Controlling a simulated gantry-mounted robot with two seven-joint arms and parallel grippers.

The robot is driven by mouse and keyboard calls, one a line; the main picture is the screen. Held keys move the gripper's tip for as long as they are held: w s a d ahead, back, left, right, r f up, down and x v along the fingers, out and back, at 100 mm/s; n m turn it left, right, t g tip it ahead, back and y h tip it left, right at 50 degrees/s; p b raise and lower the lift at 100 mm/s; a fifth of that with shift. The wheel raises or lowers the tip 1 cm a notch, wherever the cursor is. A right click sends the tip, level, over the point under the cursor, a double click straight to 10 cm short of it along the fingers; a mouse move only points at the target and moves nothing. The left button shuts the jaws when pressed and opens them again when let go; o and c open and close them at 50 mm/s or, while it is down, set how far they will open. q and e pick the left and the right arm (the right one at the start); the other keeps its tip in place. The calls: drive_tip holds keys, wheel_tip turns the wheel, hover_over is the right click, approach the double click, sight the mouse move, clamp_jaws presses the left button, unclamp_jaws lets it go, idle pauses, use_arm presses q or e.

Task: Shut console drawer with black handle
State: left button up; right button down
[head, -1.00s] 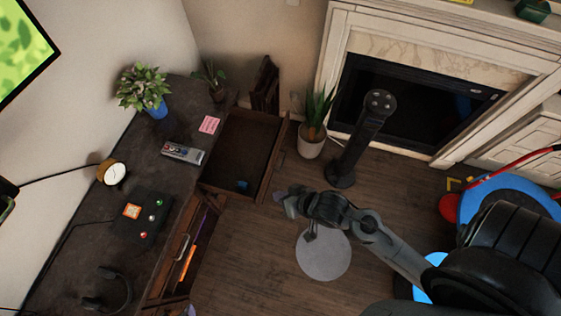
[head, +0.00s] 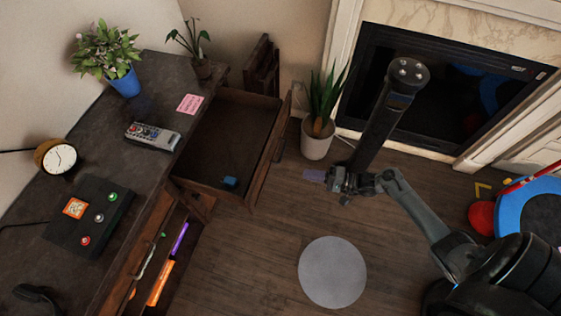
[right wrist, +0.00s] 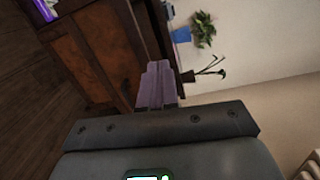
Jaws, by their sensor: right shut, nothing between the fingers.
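The console drawer (head: 268,160) is pulled out from the dark wooden console (head: 150,90). A small blue object (head: 230,182) lies inside it. A dark handle (head: 279,147) shows on the drawer's front. My right gripper (head: 314,175) is shut and empty, to the right of the drawer front and apart from it. In the right wrist view its purple fingers (right wrist: 157,85) point toward the brown wooden front of the console (right wrist: 85,60). My left gripper is out of view.
A potted plant (head: 318,140) and a tall black tower (head: 385,115) stand beyond my right gripper, near the fireplace. A lower compartment holds purple and orange items (head: 160,284). A round grey disc (head: 332,272) lies on the open floor.

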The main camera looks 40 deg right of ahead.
drive_tip(key=w+d+f+h+b, duration=0.1)
drive_tip(key=w+d+f+b, duration=0.3)
drive_tip(key=d+f+b, duration=0.35)
drive_tip(key=t+b, duration=0.1)
drive_tip(key=b, duration=0.9)
approach(271, 148)
drive_tip(key=shift+n, duration=0.3)
drive_tip(key=x, duration=0.6)
drive_tip(key=shift+w+f, duration=0.2)
drive_tip(key=shift+f, duration=0.05)
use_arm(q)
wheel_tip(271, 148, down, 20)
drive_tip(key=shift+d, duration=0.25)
use_arm(e)
drive_tip(key=shift+w+a, duration=0.2)
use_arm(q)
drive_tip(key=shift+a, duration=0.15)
